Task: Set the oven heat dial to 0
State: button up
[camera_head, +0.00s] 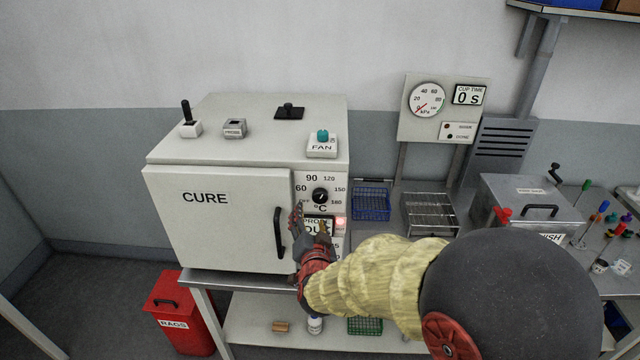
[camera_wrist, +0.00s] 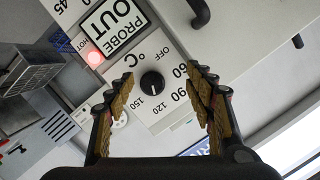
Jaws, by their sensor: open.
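The oven heat dial (camera_head: 320,196) is a round black knob on the white panel of the CURE oven (camera_head: 225,215). Its scale reads OFF, 60, 90, 120, 150 and 180 around °C. In the wrist view the dial (camera_wrist: 152,82) shows turned sideways, with a small light mark that seems to face the 120–150 side; the exact setting is hard to read. My gripper (camera_head: 310,222) is just below the dial in the head view. In the wrist view my gripper (camera_wrist: 160,76) is open, its ridged fingers on either side of the dial, with nothing held.
A PROBE OUT display (camera_wrist: 112,25) and a lit red HOT lamp (camera_wrist: 95,58) sit beside the dial. The black door handle (camera_head: 279,232) stands out left of my gripper. A blue basket (camera_head: 371,202) and a wire rack (camera_head: 431,213) stand to the right.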

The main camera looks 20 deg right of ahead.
aim_at(320, 199)
jog(key=w+d+h+p, duration=0.1)
jog(key=w, duration=0.1)
jog(key=w+d+m+t+h+p, duration=0.1)
jog(key=w+d, duration=0.1)
jog(key=w+d+m+h, duration=0.1)
jog(key=w, duration=0.2)
jog(key=shift+d+r+t+p, duration=0.2)
jog(key=shift+d+t+p, duration=0.1)
jog(key=shift+t+p, duration=0.1)
jog(key=shift+c, duration=0.9)
jog(key=c, duration=1)
